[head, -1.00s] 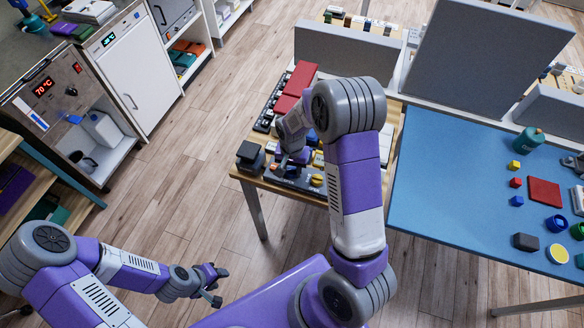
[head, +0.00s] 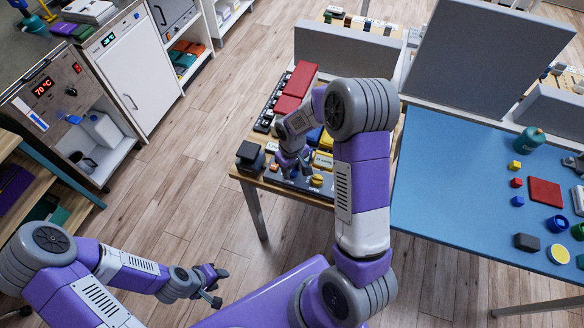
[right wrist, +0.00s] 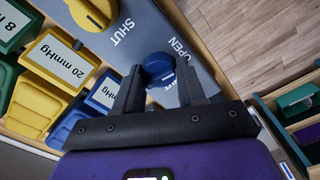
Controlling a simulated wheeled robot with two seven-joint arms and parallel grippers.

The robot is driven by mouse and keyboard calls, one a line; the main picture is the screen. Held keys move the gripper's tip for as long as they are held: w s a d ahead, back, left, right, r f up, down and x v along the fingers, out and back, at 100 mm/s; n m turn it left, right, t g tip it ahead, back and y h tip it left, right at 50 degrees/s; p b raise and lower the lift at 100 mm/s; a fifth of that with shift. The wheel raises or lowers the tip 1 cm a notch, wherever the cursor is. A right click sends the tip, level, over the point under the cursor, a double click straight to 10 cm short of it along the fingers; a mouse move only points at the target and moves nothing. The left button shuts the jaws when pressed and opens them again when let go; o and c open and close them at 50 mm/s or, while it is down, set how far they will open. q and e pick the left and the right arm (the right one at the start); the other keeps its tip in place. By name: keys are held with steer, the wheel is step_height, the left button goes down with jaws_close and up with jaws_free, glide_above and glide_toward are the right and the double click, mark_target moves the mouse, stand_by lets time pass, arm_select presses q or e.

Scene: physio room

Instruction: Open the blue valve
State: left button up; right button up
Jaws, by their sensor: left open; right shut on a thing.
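The blue valve (right wrist: 158,70) sits on a grey panel (right wrist: 183,52) in the right wrist view, between the fingertips of my right gripper (right wrist: 159,82). My right gripper is shut on it. The words SHUT and OPEN are printed on the panel; I cannot tell which way the valve's handle points. In the head view my right gripper (head: 293,166) is low over the panel (head: 300,182) at the table's near edge and hides the blue valve there. My left gripper (head: 213,287) is open and empty, away from the table.
A yellow valve (right wrist: 92,12) is close beside the blue one. Labelled bins, one reading 20 mmHg (right wrist: 62,58), stand near the gripper. A dark block (head: 250,155) is at the table's left corner. A blue table (head: 450,190) with small objects stands to the right.

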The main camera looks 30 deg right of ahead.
mark_target(292, 170)
steer(key=shift+n, duration=0.8)
steer(key=o, duration=1.1)
steer(key=shift+c, duration=0.2)
step_height(292, 170, up, 8)
steer(key=shift+f+p, duration=0.2)
steer(key=shift+p, duration=0.45)
steer(key=shift+s, duration=0.1)
